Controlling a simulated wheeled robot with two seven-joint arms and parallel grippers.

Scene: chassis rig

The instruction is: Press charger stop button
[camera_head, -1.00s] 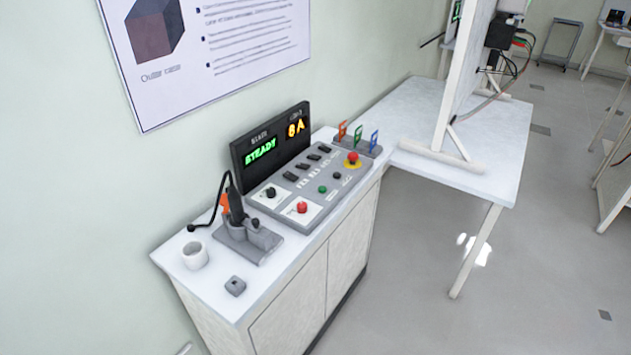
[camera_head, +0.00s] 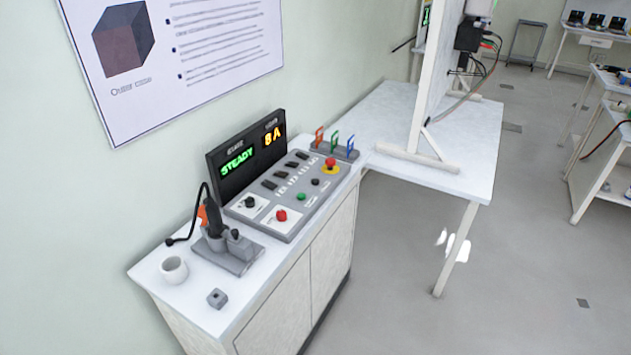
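A grey control panel (camera_head: 291,213) lies on top of a white cabinet. It carries a red mushroom button on a yellow base (camera_head: 330,167), a small green button (camera_head: 300,197), a small black button (camera_head: 315,182), a red knob (camera_head: 281,215) and a black knob (camera_head: 249,203). Several black switches (camera_head: 283,174) sit in a row near its back. The labels are too small to read, so I cannot tell which control is the charger stop. The display (camera_head: 247,153) behind it reads STEADY in green and 8 A in yellow. Neither gripper is in view.
A grey dock (camera_head: 231,256) holding a black and orange plug (camera_head: 212,217), a white mug (camera_head: 174,270) and a small grey block (camera_head: 217,298) stand at the cabinet's near end. Coloured tags (camera_head: 336,142) stand beyond the panel.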

